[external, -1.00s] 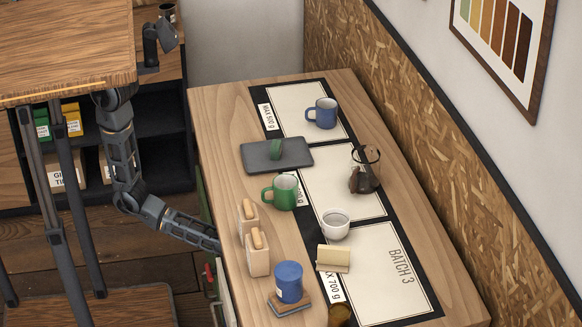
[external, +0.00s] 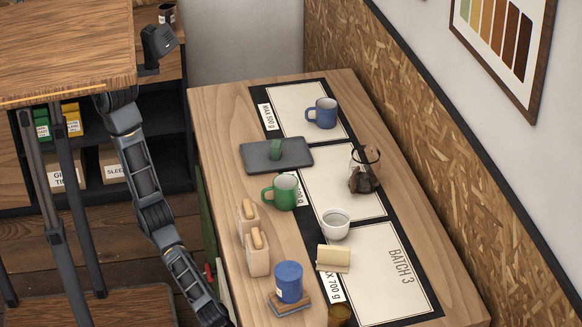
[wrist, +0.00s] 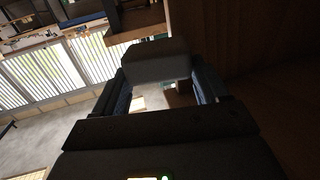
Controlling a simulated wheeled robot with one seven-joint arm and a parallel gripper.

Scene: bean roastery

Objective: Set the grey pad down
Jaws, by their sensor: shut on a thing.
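The grey pad (wrist: 157,60) shows in the wrist view as a dark, blocky shape across the fingertips. My gripper (wrist: 158,78) is shut on it, with one finger at each side. Beyond the pad are a floor and bright slatted windows. In the external view my arm reaches down along the table's near left side to the bottom of the picture. The gripper and the pad cannot be made out there.
The wooden table (external: 222,122) holds a dark tray (external: 262,163) with a small green item, a green mug (external: 279,192), a blue mug (external: 322,113), a white cup (external: 335,224), a glass carafe (external: 365,168) and a blue canister (external: 289,281). Bare wood shows at its far left corner.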

